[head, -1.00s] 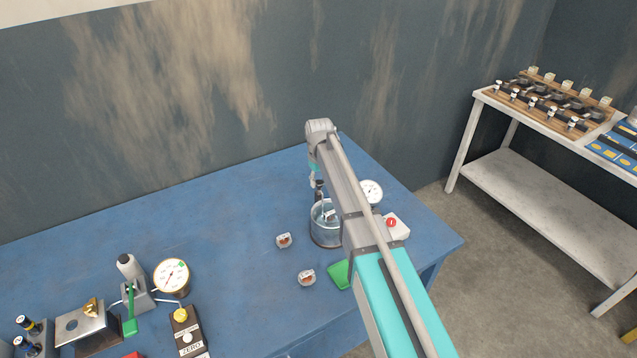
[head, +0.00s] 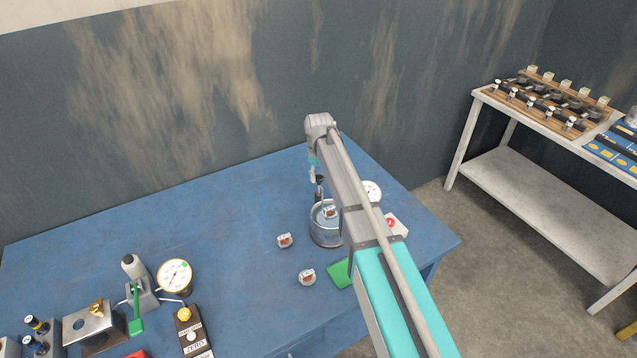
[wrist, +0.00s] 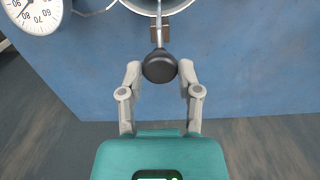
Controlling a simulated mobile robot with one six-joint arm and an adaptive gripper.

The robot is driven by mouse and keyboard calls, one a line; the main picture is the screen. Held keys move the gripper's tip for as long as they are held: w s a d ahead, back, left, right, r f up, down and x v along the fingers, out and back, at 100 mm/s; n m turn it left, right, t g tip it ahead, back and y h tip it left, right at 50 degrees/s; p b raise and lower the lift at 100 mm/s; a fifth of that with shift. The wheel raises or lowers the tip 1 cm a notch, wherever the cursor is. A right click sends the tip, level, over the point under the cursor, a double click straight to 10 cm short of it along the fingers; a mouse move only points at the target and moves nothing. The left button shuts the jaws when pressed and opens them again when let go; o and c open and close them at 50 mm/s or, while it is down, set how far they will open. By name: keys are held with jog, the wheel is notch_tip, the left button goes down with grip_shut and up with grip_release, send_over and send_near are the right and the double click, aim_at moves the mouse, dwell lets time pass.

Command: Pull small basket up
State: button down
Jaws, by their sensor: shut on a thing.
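The small basket (head: 330,212) shows at the mouth of a round metal pot (head: 325,236) on the blue table, partly hidden by my arm. A thin handle rises from it to a black knob. In the wrist view the black knob (wrist: 159,66) sits between the two fingers of my gripper (wrist: 160,72), which is shut on it. The handle runs from the knob toward the pot's rim (wrist: 150,8) at the top of that view. In the head view my gripper (head: 319,178) is above the pot's left side, small and partly hidden.
A dial gauge (wrist: 34,14) and a box with a red button (head: 391,224) stand right of the pot in the head view. Two small round parts (head: 285,240) lie left of it. A green pad (head: 340,274) lies in front. The table's middle left is clear.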

jog(key=shift+r+p, duration=1.25)
jog(key=shift+r, duration=0.15)
jog(key=shift+c, duration=1.8)
grip_release()
jog(key=shift+r+p, duration=2.5)
jog(key=s+d+f+m+b, duration=0.3)
jog(key=s+d+f+b, duration=0.1)
jog(key=s+d, duration=0.7)
jog(key=s+d+f+m+b, duration=0.3)
jog(key=s+d+f+b, duration=0.1)
jog(key=s+d, duration=0.8)
jog(key=s, duration=0.3)
jog(key=shift+m, duration=0.4)
